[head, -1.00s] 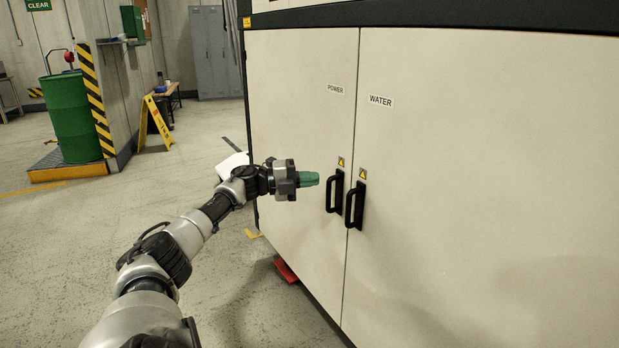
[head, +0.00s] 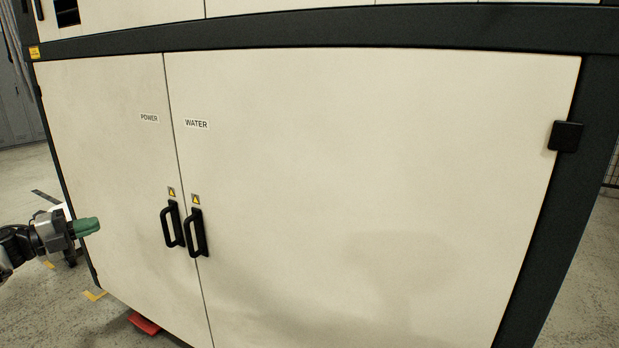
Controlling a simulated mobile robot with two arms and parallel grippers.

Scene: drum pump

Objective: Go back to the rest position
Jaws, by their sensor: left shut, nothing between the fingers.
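My left gripper (head: 86,227) is at the left edge of the head view, its green fingers shut and empty. It points right, towards the cabinet's left door (head: 108,185), which is labelled POWER. Its fingers show in front of the cabinet's left edge, apart from the two black handles (head: 184,229). My right gripper does not show in this view.
The large cream cabinet fills most of the view, and both doors, POWER and WATER (head: 375,190), are closed. A red object (head: 144,324) lies on the floor under its front edge. Floor shows at the lower left (head: 45,310) and at the far right (head: 590,275).

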